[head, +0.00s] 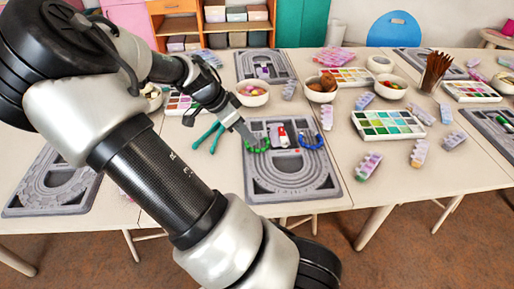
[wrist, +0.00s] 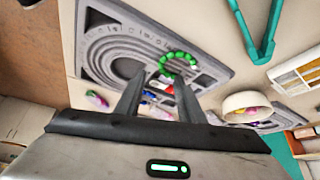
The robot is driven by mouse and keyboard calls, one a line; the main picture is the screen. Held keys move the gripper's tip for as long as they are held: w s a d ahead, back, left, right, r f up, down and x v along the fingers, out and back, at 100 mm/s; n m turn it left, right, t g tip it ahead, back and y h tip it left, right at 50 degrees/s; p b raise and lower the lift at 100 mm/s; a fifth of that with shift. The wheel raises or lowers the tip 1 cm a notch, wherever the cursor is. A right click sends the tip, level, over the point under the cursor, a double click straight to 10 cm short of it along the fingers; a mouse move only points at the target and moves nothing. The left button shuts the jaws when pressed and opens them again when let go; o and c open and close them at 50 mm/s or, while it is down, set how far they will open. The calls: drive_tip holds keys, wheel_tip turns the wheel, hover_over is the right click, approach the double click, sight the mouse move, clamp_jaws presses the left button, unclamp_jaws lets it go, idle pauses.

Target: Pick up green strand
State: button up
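The green strand (head: 257,146) is a curved row of green beads at the upper left of the grey bead board (head: 292,185). In the wrist view the green strand (wrist: 178,55) arches just beyond my fingertips, close to the right finger. My gripper (head: 246,138) reaches down to the board from the left, with its tips by the strand. In the wrist view my gripper (wrist: 160,76) has its two fingers apart, with no beads clearly held between them. Whether the tips touch the strand cannot be told.
A blue strand (head: 312,142) and a red-and-white item (head: 283,136) lie on the same board. Teal pliers (head: 205,135) lie left of it. A bowl of beads (head: 252,93) stands behind, and a green paint-like tray (head: 388,125) stands at right.

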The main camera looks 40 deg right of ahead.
sight(261, 149)
drive_tip(key=b+x, duration=0.3)
drive_tip(key=x, duration=0.6)
drive_tip(key=shift+w, duration=0.15)
drive_tip(key=shift+r, duration=0.1)
drive_tip(key=shift+c, duration=0.5)
clamp_jaws()
